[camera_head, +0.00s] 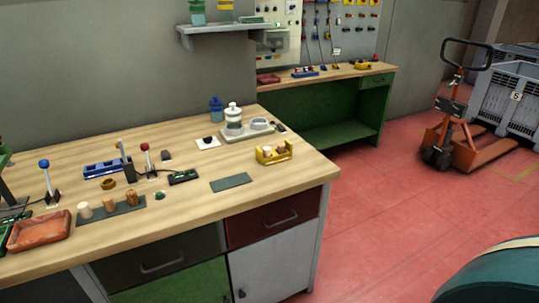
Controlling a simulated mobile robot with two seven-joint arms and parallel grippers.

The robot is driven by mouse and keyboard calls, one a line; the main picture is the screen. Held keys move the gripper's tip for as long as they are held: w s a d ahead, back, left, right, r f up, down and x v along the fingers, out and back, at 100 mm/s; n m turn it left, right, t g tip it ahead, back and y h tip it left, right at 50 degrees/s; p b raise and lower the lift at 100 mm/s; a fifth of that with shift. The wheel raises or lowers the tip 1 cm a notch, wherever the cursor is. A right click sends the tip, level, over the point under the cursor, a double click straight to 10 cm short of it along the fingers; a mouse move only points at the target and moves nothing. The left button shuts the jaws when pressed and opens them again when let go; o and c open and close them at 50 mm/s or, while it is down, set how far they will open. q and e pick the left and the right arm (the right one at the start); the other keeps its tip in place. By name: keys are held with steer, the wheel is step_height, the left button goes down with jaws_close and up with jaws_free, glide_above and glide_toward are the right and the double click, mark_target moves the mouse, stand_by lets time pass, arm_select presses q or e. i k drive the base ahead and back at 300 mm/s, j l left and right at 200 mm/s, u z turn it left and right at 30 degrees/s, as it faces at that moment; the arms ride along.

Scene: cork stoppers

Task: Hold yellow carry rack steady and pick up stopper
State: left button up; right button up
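The yellow carry rack (261,157) stands upright on the wooden workbench (205,180), right of the middle. Small pale and brown pieces sit in it, too small to identify. Several cork stoppers, pale to brown, stand on a dark green mat (120,210) at the bench's front left. A pale stopper (84,210) is at the left end, and a darker brown stopper (137,188) is towards the right. Neither of my grippers is in view, and nothing is seen touching the rack or the stoppers.
A reddish tray (40,231), blue rack (104,167), upright levers and a white bottle (233,117) also occupy the bench. The red floor (400,220) is open to the right, with a pallet truck (462,145) beyond.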

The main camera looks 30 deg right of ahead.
mark_target(266, 150)
steer(key=l+u, duration=0.15)
steer(key=l, duration=0.75)
steer(key=l+u, duration=0.15)
steer(key=l, duration=0.7)
steer(key=k+l+u, duration=0.15)
steer(key=l, duration=0.75)
